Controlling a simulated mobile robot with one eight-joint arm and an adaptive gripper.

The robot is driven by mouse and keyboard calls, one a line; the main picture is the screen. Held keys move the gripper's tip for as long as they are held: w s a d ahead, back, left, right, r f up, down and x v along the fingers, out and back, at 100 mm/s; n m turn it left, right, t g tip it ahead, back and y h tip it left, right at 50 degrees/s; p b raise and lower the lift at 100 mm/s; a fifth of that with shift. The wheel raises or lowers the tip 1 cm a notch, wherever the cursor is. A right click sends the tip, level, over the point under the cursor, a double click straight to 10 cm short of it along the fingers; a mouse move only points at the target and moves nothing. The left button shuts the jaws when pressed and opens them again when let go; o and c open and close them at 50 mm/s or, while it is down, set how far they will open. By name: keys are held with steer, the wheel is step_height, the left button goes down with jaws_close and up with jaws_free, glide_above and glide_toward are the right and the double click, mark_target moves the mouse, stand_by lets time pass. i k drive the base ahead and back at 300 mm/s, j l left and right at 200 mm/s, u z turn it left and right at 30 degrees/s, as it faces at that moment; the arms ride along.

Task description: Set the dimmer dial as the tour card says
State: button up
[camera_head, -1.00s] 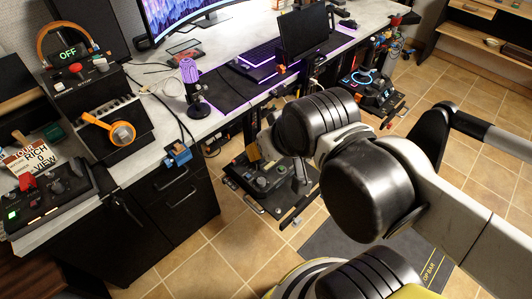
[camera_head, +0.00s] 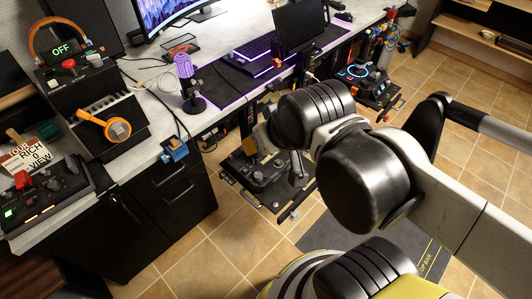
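A small card (camera_head: 28,153) reading "TOUR RICH 0 VIEW" stands at the far left, behind a dark control panel (camera_head: 45,208) with a red knob and a green light. A black box (camera_head: 112,104) beside it carries an orange lever or handle with a round orange-rimmed end (camera_head: 117,130). Behind it, another box with levers bears a display (camera_head: 62,48) reading "OFF". I cannot tell which control is the dimmer dial. My arm crosses the middle and right of the view. Its fingers cannot be made out, and nothing of mine touches the controls.
The desk (camera_head: 150,70) holds a microphone (camera_head: 187,82), a keyboard (camera_head: 262,50) and monitors. A black cabinet (camera_head: 165,215) stands below. A low control unit (camera_head: 262,172) and a pedal-like unit (camera_head: 362,82) stand beyond my arm. Tiled floor (camera_head: 215,262) is open in front.

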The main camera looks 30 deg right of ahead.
mark_target(54, 186)
steer(key=u, duration=1.4)
